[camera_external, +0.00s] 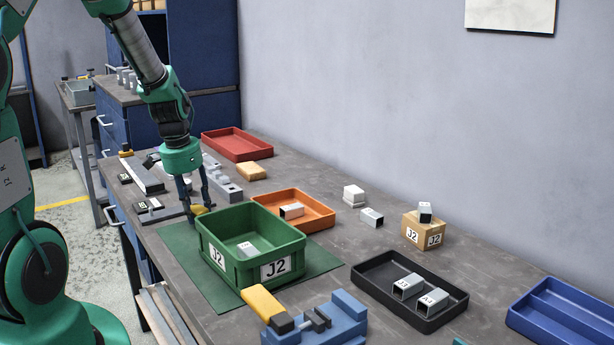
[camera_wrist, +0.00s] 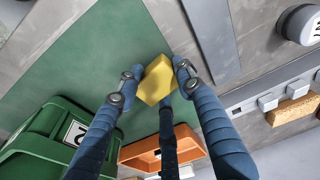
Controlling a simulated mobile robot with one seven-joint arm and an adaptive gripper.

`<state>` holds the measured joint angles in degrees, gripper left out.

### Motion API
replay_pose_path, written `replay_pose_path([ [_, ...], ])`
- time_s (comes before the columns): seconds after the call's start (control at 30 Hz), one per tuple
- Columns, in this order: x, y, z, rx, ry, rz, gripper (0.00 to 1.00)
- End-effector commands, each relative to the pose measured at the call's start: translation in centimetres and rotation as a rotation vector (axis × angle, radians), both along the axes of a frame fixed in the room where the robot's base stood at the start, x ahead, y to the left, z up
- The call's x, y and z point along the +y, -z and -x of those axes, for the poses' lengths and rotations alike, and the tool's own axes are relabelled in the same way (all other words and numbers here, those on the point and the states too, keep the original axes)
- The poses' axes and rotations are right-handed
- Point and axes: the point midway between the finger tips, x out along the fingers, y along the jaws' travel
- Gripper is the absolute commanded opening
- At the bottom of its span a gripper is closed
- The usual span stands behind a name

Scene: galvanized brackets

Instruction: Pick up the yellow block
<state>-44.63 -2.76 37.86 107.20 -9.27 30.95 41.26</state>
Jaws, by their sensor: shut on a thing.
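The yellow block (camera_external: 199,210) is small and sits at my fingertips, just left of the green bin in the external view.
The green bin (camera_external: 225,259), labelled J2, stands close to the right of my gripper. An orange tray (camera_external: 318,222) is behind it. Grey metal parts (camera_external: 226,190) lie behind my gripper. A blue vise (camera_external: 345,305) and black tray (camera_external: 375,285) are nearer the camera.

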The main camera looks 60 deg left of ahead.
Motion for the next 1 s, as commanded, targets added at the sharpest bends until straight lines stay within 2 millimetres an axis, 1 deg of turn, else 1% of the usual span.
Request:
replay_pose_path([
  [0.03, 0.1, -0.8, 0.0, -0.002, 0.000, -0.001, 0.00],
  [0.2, 0.0, -3.1, 0.1, -0.002, 0.000, -0.001, 0.00],
  [0.3, -1.2, -2.9, 1.4, -0.001, 0.000, -0.001, 0.00],
  [0.8, -7.3, -3.8, 8.7, -0.002, 0.000, -0.001, 0.00],
  [1.0, -9.1, -4.0, 10.7, -0.002, -0.001, -0.002, 0.00],
])
